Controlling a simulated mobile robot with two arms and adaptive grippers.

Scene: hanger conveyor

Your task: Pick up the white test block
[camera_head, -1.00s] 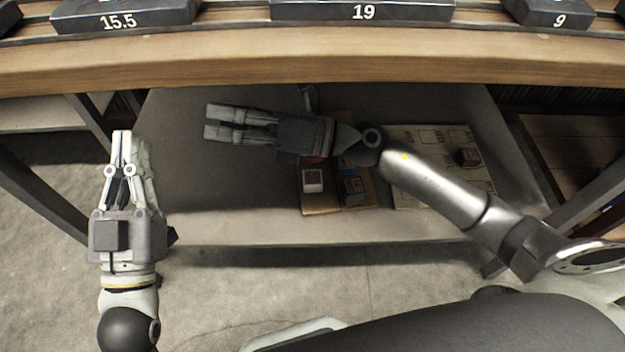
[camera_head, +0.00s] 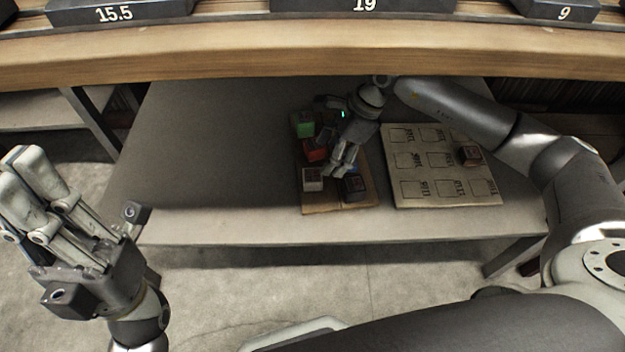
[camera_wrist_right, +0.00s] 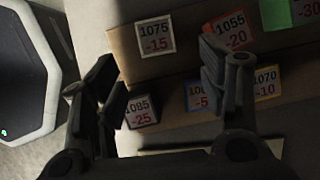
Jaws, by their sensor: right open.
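The white block (camera_head: 313,179) sits at the front left of a brown board. In the right wrist view the white block (camera_wrist_right: 156,33), labelled 1075 -15, shows whole at the top, ahead of the gap between my fingers. My right gripper (camera_head: 338,168) is over the board, to the right of the white block, pointing down. In the wrist view my right gripper (camera_wrist_right: 160,78) is open and empty, its fingers apart. My left gripper (camera_head: 20,170) is at the left, away from the board; its fingers look apart, with nothing between them.
Red (camera_head: 316,150), green (camera_head: 304,124) and dark (camera_head: 354,187) blocks share the board (camera_head: 325,208). Blue (camera_wrist_right: 200,96) and yellow (camera_wrist_right: 267,84) blocks show in the wrist view. A wooden ledge (camera_head: 300,55) crosses above.

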